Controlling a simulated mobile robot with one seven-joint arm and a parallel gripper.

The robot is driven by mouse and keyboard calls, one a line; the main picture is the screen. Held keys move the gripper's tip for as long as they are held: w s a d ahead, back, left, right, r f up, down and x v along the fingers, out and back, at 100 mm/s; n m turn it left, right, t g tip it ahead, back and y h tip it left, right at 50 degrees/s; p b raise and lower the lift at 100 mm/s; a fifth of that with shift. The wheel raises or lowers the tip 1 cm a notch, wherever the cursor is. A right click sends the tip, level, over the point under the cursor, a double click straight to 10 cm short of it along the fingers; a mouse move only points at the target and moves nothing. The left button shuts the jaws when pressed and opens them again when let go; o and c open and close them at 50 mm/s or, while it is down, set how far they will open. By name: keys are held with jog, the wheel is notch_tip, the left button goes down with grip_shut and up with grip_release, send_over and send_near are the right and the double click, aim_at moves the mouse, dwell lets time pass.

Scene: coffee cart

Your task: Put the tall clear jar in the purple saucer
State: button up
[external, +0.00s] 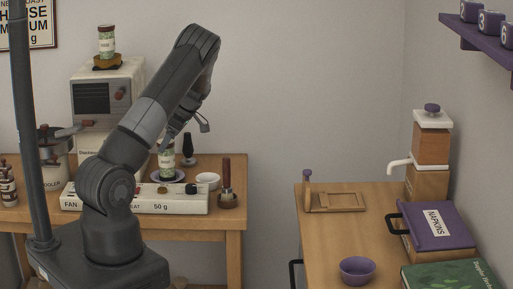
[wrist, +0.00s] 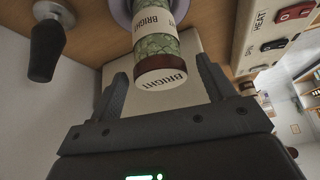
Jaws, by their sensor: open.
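A clear jar (external: 167,162) with green contents, a brown lid and a white label stands upright on the purple saucer (external: 182,178) on the wooden table. In the wrist view the jar (wrist: 155,45) reads "BRIGHT", and the saucer's rim (wrist: 121,12) shows at its base. My gripper (wrist: 164,82) is open, with the jar's lid showing between its two fingers. No finger visibly touches it. In the external view my arm partly hides the gripper. A similar jar (external: 107,40) stands on top of the white machine.
The white machine (external: 97,85) stands behind. A purple bowl (external: 357,270) is on the right table.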

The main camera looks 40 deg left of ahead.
jog(key=v, duration=0.8)
jog(key=s+d+r+m+t+h, duration=0.1)
jog(key=s+d+r+m+t, duration=0.15)
jog(key=d+r+m, duration=0.35)
jog(key=s+d+r+m+t+h, duration=0.15)
jog(key=s+d+r, duration=0.25)
jog(key=d, duration=0.4)
jog(key=s+d+r+m+t+h, duration=0.1)
jog(key=s+d+r+m+h, duration=0.1)
jog(key=s+d+r+m, duration=0.4)
jog(key=s+d+r+m+t, duration=0.2)
jog(key=s+d+m+t, duration=0.2)
jog(key=s+d+m, duration=0.7)
jog(key=s+d, duration=0.4)
jog(key=d, duration=0.1)
jog(key=shift+s+d+r, duration=0.2)
jog(key=shift+s+r, duration=0.05)
jog(key=shift+r, duration=0.15)
jog(key=shift+h, duration=0.25)
